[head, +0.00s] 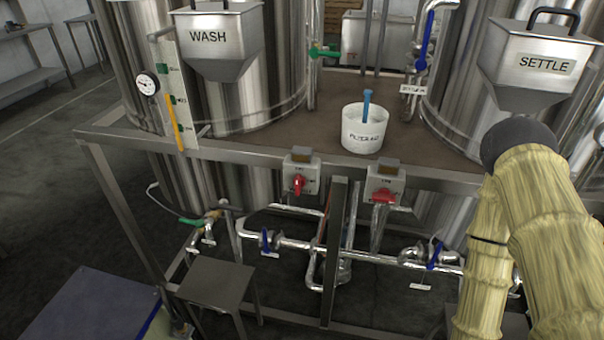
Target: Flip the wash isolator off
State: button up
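Two grey isolator boxes with red rotary handles sit on the front rail of the steel frame. The left isolator (301,171) is nearer the tank labelled WASH (207,38), and its red handle (298,185) looks upright. The right isolator (385,181) is toward the tank labelled SETTLE (546,64), and its red handle (384,195) looks turned sideways. The small lettering on both boxes is too small to read. My arm, in a pale yellow sleeve, comes in at the right, well apart from both isolators. My gripper is outside the picture.
A white tub (364,133) with a blue-handled tool stands on the brown deck (300,118). Pipes with blue-handled valves (266,241) run below the rail. A grey post (335,245) stands between the isolators. A small stool (216,283) is at the lower left.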

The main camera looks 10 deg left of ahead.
aim_at(299, 181)
jog(key=z, duration=2)
jog(key=k, duration=1.25)
jog(key=u, duration=1.65)
